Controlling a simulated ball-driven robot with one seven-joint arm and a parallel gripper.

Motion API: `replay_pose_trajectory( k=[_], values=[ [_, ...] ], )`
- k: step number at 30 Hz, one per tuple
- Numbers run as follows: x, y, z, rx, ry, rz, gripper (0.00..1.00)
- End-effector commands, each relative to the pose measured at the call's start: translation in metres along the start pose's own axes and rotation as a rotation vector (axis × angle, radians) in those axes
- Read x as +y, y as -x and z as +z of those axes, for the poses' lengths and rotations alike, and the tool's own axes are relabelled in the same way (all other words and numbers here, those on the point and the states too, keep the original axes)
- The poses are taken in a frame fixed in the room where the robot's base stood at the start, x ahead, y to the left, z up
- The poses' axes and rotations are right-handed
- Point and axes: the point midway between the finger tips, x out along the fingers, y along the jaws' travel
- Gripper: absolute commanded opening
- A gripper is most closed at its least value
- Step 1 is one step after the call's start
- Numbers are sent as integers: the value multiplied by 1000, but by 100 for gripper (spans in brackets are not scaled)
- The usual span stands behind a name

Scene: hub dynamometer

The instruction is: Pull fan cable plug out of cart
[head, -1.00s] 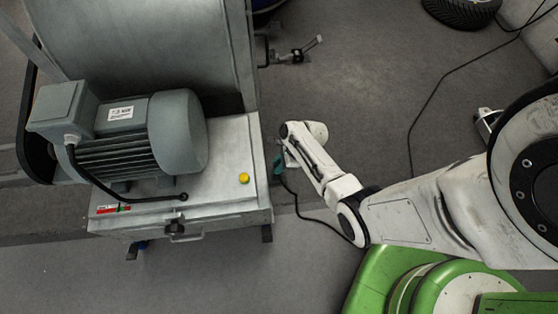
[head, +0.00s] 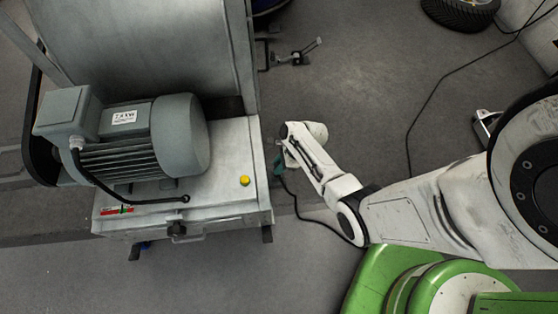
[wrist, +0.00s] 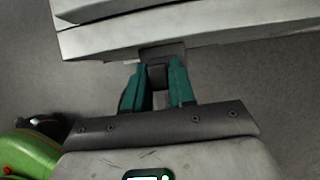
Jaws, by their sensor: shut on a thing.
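The cart (head: 225,150) is a grey metal box with a motor and a large drum on top. My gripper (head: 278,164) is low beside the cart's right side, its teal fingers partly hidden by my wrist. In the wrist view my gripper (wrist: 158,88) has both teal fingers closed around a dark plug (wrist: 157,74). A dark socket (wrist: 163,53) on the cart's side (wrist: 200,38) lies right at the fingertips. I cannot tell how deep the plug sits in it. A black cable (head: 296,205) runs from near my gripper along the floor and under my arm.
The motor (head: 178,138) and a yellow button (head: 245,181) are on the cart top. A small stand (head: 296,57) is on the floor behind. A tyre (head: 460,10) lies at the top right.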

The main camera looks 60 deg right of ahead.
Motion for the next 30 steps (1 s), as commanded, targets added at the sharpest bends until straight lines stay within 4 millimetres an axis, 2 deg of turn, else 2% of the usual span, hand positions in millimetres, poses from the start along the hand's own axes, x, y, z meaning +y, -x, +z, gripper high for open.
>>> replay_pose_trajectory(
  k=[18,30],
  values=[
    [0,24,14,0,1,0,0],
    [-1,25,16,0,7,2,0]
  ],
)
